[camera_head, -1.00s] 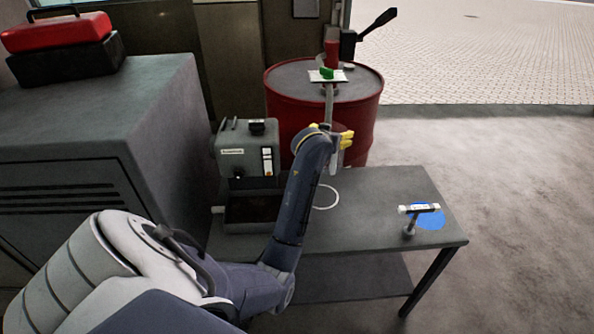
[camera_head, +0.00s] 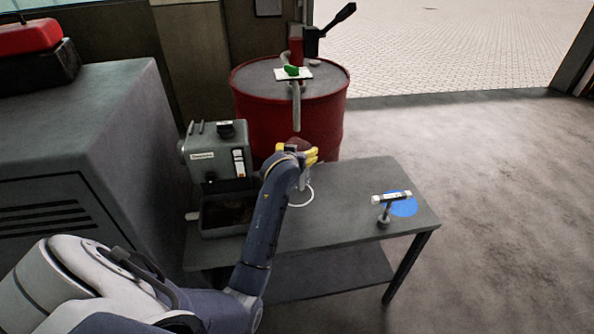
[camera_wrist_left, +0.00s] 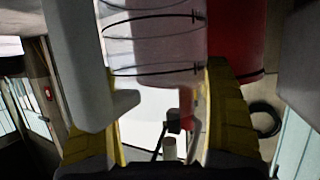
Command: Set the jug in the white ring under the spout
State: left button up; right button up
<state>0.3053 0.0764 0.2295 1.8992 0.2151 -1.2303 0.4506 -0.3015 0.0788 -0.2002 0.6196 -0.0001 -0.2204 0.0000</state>
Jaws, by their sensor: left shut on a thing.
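My left gripper (camera_head: 308,158) has yellow fingers and is shut on the jug (camera_wrist_left: 155,40), a clear vessel with dark graduation lines. In the head view my wrist and fingers hide most of the jug (camera_head: 293,145). The left gripper also shows in the left wrist view (camera_wrist_left: 155,100), with a finger on either side of the jug. The white ring (camera_head: 308,203) lies on the grey bench just below the gripper, partly covered by my arm. The grey spout (camera_head: 296,106) hangs down in front of the red drum, just above the jug. Whether the jug touches the bench cannot be told.
The red drum (camera_head: 250,110) stands behind the bench (camera_head: 345,215). A grey machine (camera_head: 215,155) with a dark tray is left of my wrist. A small stand with a white-ended bar (camera_head: 390,197) sits by a blue disc (camera_head: 405,205) at right. The bench between is clear.

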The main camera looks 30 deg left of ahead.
pick_arm(q)
jog(key=shift+f, duration=4)
jog(key=o, duration=1.4)
jog(key=v, duration=1.2)
